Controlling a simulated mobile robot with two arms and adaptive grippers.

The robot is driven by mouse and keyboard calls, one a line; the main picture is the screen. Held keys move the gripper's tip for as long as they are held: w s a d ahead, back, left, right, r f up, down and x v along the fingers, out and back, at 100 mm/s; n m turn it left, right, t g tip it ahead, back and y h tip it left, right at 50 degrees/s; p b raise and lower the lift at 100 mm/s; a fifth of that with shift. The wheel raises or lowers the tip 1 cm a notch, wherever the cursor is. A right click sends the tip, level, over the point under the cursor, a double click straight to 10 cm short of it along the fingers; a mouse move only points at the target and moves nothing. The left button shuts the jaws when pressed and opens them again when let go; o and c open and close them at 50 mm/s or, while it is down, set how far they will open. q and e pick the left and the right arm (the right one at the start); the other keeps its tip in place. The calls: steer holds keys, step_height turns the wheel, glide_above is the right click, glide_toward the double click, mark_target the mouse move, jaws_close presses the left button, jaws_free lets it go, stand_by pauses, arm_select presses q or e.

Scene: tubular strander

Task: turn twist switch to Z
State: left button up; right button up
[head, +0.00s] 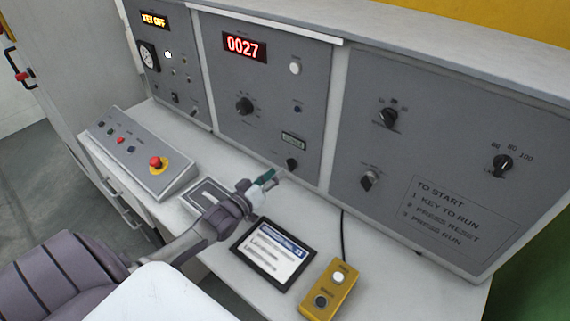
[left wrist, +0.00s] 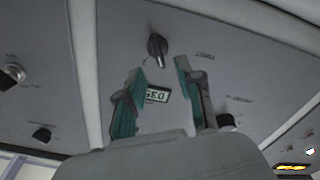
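The likely twist switch is a black knob (head: 292,164) low on the middle grey panel, below a small counter window (head: 294,140). Its markings are too small to read in the head view. In the left wrist view the panel is upside down, and the knob (left wrist: 157,47) shows above the counter window (left wrist: 157,95). My left gripper (head: 272,177) is just left of and below the knob, apart from it. In the left wrist view its teal fingers (left wrist: 162,76) are open and empty, with the counter window between them. My right gripper is not in view.
A tablet (head: 268,254) and a yellow button box (head: 332,289) lie on the desk below the panels. A sloped box with a red emergency button (head: 158,164) stands at left. Other knobs (head: 244,105) sit on the panels. A cable runs down beside the tablet.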

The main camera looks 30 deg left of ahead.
mark_target(287, 164)
arm_select(q)
steer(key=w, duration=0.5)
steer(key=shift+d, duration=0.2)
jaws_close()
